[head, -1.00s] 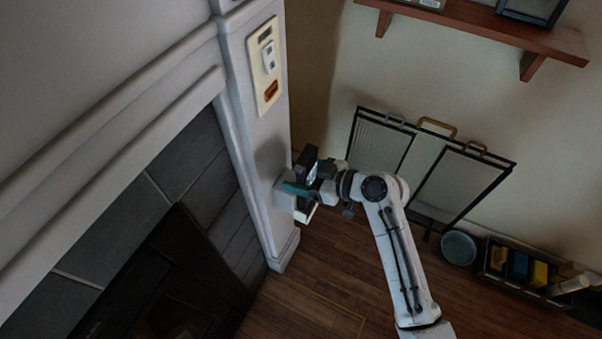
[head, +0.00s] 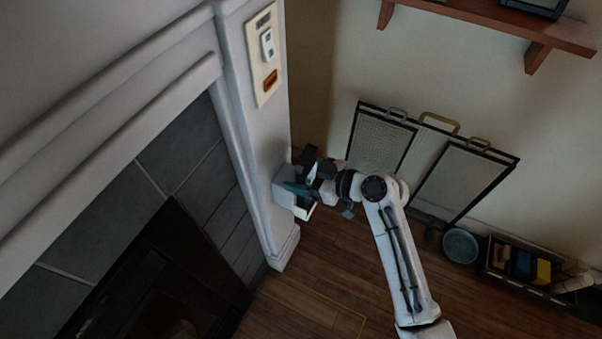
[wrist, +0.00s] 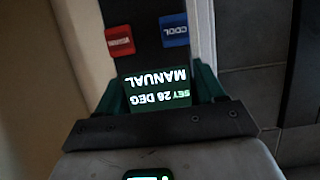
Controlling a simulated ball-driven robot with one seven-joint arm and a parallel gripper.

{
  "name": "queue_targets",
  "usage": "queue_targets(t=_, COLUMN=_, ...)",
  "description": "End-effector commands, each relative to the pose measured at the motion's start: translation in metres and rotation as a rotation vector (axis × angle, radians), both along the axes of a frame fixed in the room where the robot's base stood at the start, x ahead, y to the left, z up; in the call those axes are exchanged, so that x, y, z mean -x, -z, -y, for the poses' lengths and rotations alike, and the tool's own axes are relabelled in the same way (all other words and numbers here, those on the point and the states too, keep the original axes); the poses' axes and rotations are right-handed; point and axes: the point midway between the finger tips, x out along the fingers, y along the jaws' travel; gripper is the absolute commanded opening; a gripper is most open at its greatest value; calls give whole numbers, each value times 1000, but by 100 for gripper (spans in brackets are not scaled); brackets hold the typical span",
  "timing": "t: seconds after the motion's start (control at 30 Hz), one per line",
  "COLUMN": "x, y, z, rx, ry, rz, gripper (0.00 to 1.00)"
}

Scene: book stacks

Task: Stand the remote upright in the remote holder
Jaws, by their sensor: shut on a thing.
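The remote (wrist: 147,52) is dark, with a red button, a blue COOL button and a lit display whose text shows upside down. My gripper (wrist: 158,88) has teal fingers shut on both sides of it at the display. In the head view the gripper (head: 298,187) is beside the white column, and the dark remote (head: 307,157) rises above the fingers, tilted. A pale box (head: 282,184) juts from the column just behind the fingers and looks like the remote holder. My gripper hides part of it, so I cannot tell whether the remote touches it or is inside.
A wall plate (head: 258,83) with a white switch and an orange button is on the column (head: 235,120) above. A dark fireplace (head: 150,270) is to the left. A folding screen (head: 432,160), a round teal-grey container (head: 460,246) and a crate (head: 525,290) stand right.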

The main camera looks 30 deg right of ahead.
Motion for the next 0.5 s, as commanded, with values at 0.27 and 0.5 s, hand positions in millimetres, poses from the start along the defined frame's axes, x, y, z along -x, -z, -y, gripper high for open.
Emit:
queue_targets(t=0.27, x=0, y=4, z=0, rx=0, ry=0, rz=0, gripper=78)
queue_targets(t=0.5, x=1, y=5, z=-1, rx=0, ry=-2, rz=-3, gripper=98)
